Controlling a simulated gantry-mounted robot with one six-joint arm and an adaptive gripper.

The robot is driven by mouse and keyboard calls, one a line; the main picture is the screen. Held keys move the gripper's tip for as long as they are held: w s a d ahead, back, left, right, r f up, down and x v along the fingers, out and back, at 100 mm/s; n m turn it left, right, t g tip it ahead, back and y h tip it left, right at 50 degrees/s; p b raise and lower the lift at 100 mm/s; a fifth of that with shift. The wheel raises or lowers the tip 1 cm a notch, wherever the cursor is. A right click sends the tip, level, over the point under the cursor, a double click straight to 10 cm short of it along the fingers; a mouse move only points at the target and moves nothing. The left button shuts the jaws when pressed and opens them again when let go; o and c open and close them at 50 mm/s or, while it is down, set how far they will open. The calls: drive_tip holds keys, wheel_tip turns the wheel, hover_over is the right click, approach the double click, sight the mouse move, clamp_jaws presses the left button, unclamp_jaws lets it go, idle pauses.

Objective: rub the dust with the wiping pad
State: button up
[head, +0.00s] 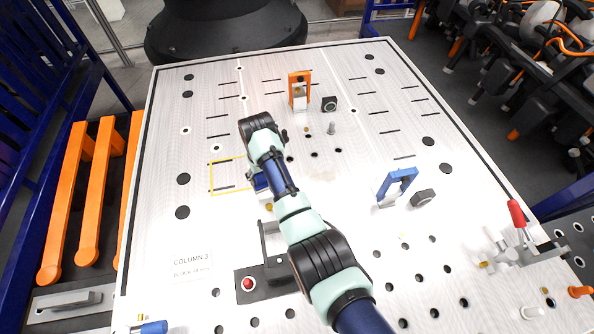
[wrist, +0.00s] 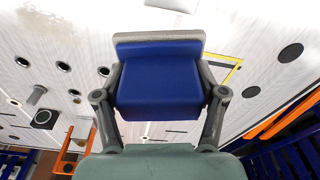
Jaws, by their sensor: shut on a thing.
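The wiping pad (wrist: 160,80) is a blue block with a grey layer along its far edge. It sits between the two grey fingers of my gripper (wrist: 162,92), which are shut on it. In the head view a small blue part of the pad (head: 259,183) shows beside my arm, near the right side of a yellow outline on the white table (head: 340,215). My arm hides most of the gripper there. I cannot tell whether the pad touches the table.
The yellow outline (head: 211,178) lies left of my arm. An orange bracket (head: 299,76) and a blue bracket (head: 404,176) stand on the table. A dark fixture with a red button (head: 247,284) sits in front. A red-handled clamp (head: 517,213) is at right. Several holes dot the tabletop.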

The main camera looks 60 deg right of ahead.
drive_tip(key=s+d+f+m, duration=0.1)
drive_tip(key=s+d, duration=0.2)
drive_tip(key=d, duration=0.2)
drive_tip(key=s+d+f+m+b, duration=0.1)
drive_tip(key=s+d+f, duration=0.1)
drive_tip(key=d, duration=0.3)
drive_tip(key=shift+s+d+f+m+b, duration=0.3)
drive_tip(key=shift+s+m, duration=0.1)
